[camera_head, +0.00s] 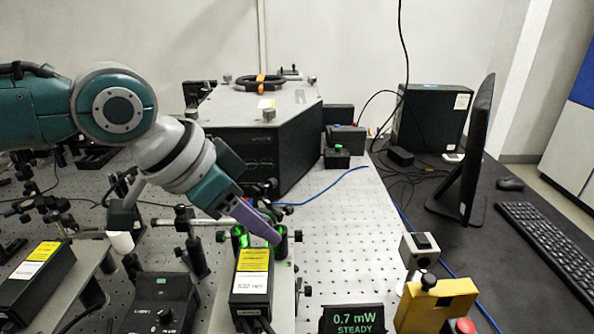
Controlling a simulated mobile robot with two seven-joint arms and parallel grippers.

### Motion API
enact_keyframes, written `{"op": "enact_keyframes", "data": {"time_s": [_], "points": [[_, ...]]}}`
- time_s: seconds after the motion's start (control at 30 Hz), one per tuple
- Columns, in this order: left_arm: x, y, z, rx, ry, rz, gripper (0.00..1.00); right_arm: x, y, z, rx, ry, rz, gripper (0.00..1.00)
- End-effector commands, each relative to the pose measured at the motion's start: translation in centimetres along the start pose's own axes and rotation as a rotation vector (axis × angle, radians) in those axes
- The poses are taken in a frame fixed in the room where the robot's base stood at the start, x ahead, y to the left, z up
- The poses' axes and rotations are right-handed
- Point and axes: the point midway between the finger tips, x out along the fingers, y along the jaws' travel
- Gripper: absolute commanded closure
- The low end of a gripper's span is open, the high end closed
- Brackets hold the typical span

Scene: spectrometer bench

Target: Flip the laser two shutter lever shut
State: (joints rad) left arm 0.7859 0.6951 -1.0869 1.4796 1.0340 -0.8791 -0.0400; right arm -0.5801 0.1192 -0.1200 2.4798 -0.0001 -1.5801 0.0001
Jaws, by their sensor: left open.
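My left gripper (268,230) reaches down from the upper left with purple fingers. It is open, and its tips are just beyond the front end of a black laser box (252,284) with a yellow and white label. Green light glows on dark mounts on both sides of the fingertips. A shutter lever cannot be made out; the fingers cover part of that spot, and I cannot tell whether they touch anything. A second labelled laser box (36,276) sits at the far left. I cannot read which box is laser two. My right gripper is not in view.
A power display (353,321) reads 0.7 mW STEADY. A yellow block (436,305) stands at the right edge of the perforated bench. A large dark instrument (262,150) stands behind the gripper. Optics posts crowd the left; a monitor (478,160) stands right.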

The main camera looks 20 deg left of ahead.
Motion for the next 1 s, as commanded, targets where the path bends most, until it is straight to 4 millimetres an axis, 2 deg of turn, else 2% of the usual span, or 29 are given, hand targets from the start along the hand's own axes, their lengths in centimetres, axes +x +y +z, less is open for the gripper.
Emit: {"op": "enact_keyframes", "data": {"time_s": [0.3, 0.5, 0.9, 1.0], "points": [[-5.9, -0.1, 0.0, 0.001, 0.002, -0.004, 0.60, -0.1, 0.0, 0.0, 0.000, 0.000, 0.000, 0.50], [-8.5, -0.1, 0.0, 0.000, 0.001, -0.002, 0.60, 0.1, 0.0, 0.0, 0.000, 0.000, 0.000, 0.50], [-9.0, 0.1, 0.0, 0.001, 0.000, 0.001, 0.60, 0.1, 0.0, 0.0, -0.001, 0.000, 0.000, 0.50], [-8.3, 1.4, 0.3, 0.020, -0.004, 0.017, 0.60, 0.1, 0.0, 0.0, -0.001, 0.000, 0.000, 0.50]]}}
